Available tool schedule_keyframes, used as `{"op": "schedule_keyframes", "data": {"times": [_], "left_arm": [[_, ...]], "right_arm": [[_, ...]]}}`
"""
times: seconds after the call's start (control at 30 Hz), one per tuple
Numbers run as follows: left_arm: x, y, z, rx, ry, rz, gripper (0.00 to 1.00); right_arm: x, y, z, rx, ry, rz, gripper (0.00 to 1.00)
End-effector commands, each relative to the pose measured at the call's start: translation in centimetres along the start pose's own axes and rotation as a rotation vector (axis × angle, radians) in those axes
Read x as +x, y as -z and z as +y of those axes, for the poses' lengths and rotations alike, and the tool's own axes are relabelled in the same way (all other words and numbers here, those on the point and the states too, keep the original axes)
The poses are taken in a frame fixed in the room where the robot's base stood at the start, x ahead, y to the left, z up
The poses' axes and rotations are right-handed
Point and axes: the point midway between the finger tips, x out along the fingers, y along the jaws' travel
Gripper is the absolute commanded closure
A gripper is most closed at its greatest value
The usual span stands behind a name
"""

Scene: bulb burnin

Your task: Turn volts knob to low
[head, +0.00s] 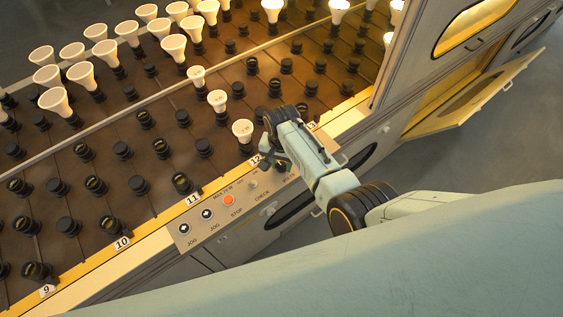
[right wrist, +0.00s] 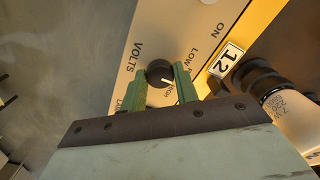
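The volts knob (right wrist: 160,73) is a round black knob with a white pointer mark on the grey control panel (head: 205,232), beside the word VOLTS. In the head view, the right gripper (head: 276,158) is over the panel's right part and hides the knob. My left gripper is not in view.
The panel also has a red stop button (head: 229,200), two black jog buttons and a pale check control (head: 252,184). A bulb (head: 242,130) stands in a socket close to the gripper, near the 12 tag (right wrist: 227,60). An open cabinet door (head: 480,95) stands at the right.

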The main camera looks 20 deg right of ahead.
Motion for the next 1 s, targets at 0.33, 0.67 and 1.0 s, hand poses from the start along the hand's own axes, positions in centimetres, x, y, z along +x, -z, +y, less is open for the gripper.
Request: {"op": "schedule_keyframes", "data": {"times": [0.33, 0.67, 1.0], "left_arm": [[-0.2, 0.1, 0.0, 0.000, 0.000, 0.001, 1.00], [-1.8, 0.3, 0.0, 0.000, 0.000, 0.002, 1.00], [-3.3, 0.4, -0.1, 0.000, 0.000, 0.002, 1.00]], "right_arm": [[-0.1, 0.0, 0.1, -0.019, -0.002, -0.001, 0.93], [-0.2, 0.0, 0.1, -0.196, -0.004, -0.002, 0.93], [-0.1, 0.0, 0.1, -0.469, -0.003, -0.002, 0.93]]}}
